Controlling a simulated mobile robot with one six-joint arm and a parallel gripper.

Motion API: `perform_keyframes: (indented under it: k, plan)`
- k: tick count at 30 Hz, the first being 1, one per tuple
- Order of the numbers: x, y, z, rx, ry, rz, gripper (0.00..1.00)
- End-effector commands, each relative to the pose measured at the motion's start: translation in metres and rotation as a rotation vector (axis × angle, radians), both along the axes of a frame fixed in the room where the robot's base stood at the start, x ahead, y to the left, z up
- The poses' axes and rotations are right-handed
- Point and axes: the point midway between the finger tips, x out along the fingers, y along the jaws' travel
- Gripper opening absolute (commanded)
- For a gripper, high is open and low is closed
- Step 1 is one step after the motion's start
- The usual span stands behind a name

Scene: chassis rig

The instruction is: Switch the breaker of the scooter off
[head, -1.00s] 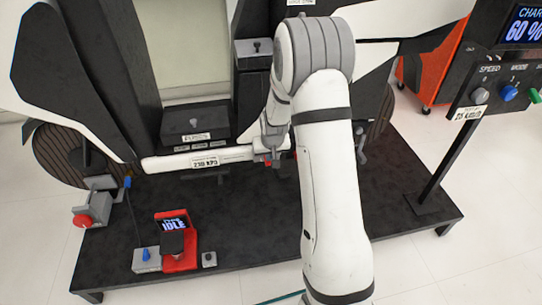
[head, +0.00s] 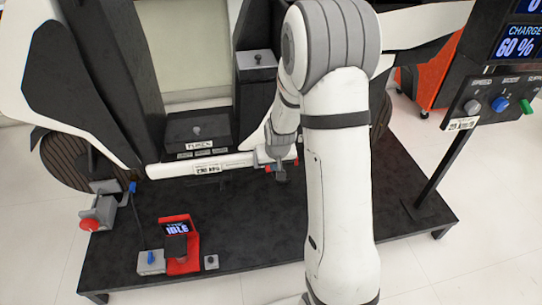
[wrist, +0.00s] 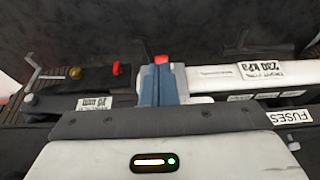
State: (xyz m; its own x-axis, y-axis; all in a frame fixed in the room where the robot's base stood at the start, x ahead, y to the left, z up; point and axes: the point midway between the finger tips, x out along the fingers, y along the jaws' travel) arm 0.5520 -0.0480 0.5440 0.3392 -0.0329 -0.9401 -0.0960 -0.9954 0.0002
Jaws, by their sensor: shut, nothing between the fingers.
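My gripper (head: 279,172) is shut and empty, low at the right end of the white rail (head: 208,168) of the scooter rig. In the wrist view its blue-grey fingers (wrist: 160,88) are together. A small red part (wrist: 161,60) shows just past the fingertips; I cannot tell if they touch. Another red lever (wrist: 120,68) stands to the left of the fingers, apart from them. In the head view, small red bits show on both sides of my gripper. No part carries a readable breaker label, so I cannot tell which one is the breaker.
A label reading FUSES (wrist: 289,116) is at the right of the wrist view. A red stand with an IDLE display (head: 178,229) and a red button (head: 90,225) are on the left of the black platform (head: 250,240). A control panel (head: 490,104) stands at right.

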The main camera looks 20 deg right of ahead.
Motion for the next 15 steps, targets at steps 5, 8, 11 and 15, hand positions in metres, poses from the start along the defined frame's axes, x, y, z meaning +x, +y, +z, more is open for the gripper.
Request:
perform_keyframes:
  k: [5, 8, 11, 15]
  plan:
    - [-0.029, 0.003, 0.012, 0.000, 0.001, 0.000, 0.00]
    - [-0.038, 0.003, 0.015, 0.000, 0.000, 0.000, 0.00]
    - [-0.042, 0.004, 0.016, 0.000, -0.001, -0.001, 0.00]
    - [-0.043, 0.004, 0.015, 0.000, -0.001, -0.001, 0.00]
